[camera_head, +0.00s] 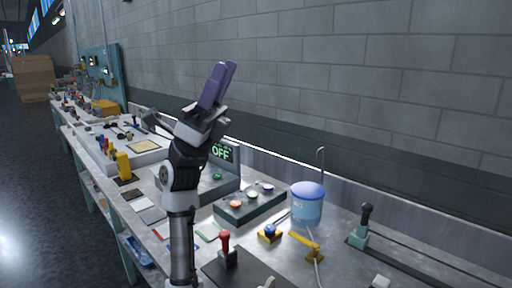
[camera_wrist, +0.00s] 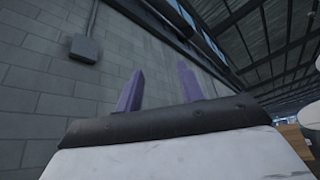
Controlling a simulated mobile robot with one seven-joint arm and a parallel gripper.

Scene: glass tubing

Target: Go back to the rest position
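My gripper (camera_head: 222,67) is raised above the workbench (camera_head: 340,262) in the head view, its purple fingers pointing up. In the wrist view my gripper (camera_wrist: 162,72) shows two purple fingers standing apart, with nothing between them. The fingers touch nothing. The wrist camera looks up at the grey block wall and the roof.
The block wall (camera_head: 400,80) runs behind the bench. Free floor (camera_head: 40,180) lies left.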

